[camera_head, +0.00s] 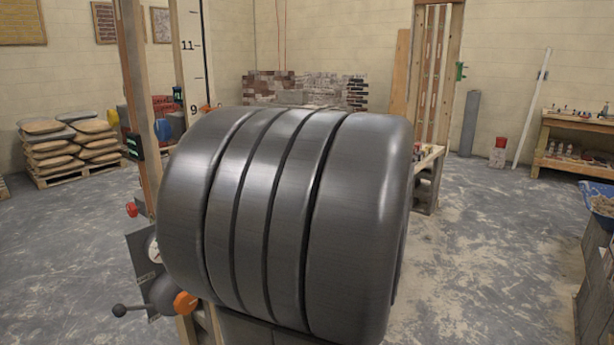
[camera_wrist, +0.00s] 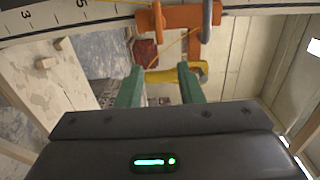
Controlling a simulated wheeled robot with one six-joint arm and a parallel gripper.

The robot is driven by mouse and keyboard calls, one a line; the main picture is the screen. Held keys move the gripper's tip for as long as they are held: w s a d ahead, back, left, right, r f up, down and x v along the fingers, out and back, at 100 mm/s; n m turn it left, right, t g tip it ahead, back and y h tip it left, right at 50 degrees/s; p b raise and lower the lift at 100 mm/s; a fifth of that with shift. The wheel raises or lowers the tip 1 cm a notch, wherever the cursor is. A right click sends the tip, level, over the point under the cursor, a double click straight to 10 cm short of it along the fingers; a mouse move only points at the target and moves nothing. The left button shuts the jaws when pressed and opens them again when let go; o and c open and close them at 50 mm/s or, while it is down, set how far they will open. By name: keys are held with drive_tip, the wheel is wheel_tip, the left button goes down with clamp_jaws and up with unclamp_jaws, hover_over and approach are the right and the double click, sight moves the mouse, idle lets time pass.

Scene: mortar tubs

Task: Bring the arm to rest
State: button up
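My gripper (camera_wrist: 160,67) shows in the wrist view with its two green fingers apart and a clear gap between them. A yellow rounded bar (camera_wrist: 165,75) lies across at the fingertips, seemingly beyond them; I cannot tell whether they touch it. An orange bracket (camera_wrist: 180,19) hangs over it, with a grey metal loop at its right. In the head view a large dark ribbed part of my arm fills the middle, and my gripper is hidden there.
A wooden post with a gauge scale (camera_head: 193,55) stands close at the left. A panel with a dial (camera_head: 153,250) and an orange knob (camera_head: 185,304) is below. Stacked bags (camera_head: 70,150) lie back left; a wooden bench (camera_head: 575,150) stands right.

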drive_tip(key=w+a+r+n, duration=0.1)
drive_tip(key=w+a+n, duration=0.4)
drive_tip(key=a, duration=0.5)
drive_tip(key=shift+w, duration=1.25)
drive_tip(key=shift+r, duration=0.1)
